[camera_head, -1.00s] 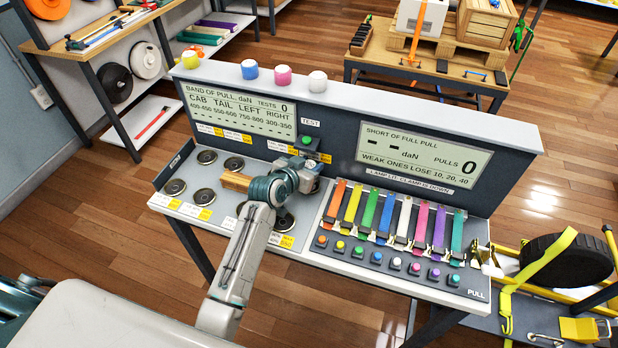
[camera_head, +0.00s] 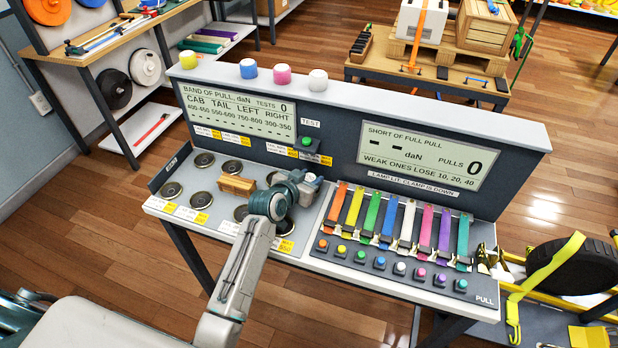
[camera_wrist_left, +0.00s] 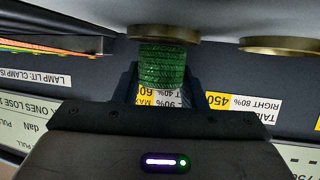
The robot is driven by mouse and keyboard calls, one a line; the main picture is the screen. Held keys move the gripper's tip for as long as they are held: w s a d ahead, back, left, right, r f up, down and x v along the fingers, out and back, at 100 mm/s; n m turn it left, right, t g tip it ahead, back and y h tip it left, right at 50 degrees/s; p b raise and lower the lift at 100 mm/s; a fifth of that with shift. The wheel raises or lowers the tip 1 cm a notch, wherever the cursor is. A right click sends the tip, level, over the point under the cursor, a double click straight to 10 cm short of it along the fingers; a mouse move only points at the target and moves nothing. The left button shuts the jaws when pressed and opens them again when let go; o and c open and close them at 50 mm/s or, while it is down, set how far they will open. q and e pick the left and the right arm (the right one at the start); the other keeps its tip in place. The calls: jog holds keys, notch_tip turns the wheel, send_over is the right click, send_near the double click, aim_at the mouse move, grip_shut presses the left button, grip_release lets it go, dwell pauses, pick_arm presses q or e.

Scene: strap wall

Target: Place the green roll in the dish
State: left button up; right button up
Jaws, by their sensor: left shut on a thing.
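My left gripper (camera_head: 304,189) is over the right part of the panel with the dishes, in the head view. In the left wrist view its two fingers (camera_wrist_left: 163,88) are shut on the green roll (camera_wrist_left: 163,66), a dark green wound band. A round brass-coloured dish (camera_wrist_left: 165,33) shows right at the roll's end; whether they touch I cannot tell. A second dish (camera_wrist_left: 280,44) is to the right in that view. In the head view the roll is hidden by the gripper. Other dark round dishes (camera_head: 201,199) lie on the panel. My right gripper is out of view.
A wooden block (camera_head: 237,185) stands among the dishes, left of my gripper. Coloured straps (camera_head: 407,222) and a row of buttons are to the right. The display wall (camera_head: 350,135) rises behind, with a green button (camera_head: 306,142) and coloured rolls (camera_head: 282,75) on top.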

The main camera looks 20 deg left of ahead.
pick_arm(q)
jog(key=o, duration=1)
jog(key=shift+s+f, duration=0.1)
jog(key=shift+f, duration=0.2)
jog(key=shift+f, duration=0.1)
jog(key=shift+r+p, duration=0.3)
jog(key=shift+r, duration=0.2)
jog(key=shift+s+a+r, duration=0.1)
jog(key=shift+s, duration=0.25)
jog(key=v, duration=0.3)
jog(key=b+v, duration=0.1)
jog(key=v, duration=0.3)
jog(key=b+v, duration=0.1)
jog(key=v, duration=0.3)
jog(key=shift+a+r, duration=0.1)
jog(key=shift+r, duration=0.35)
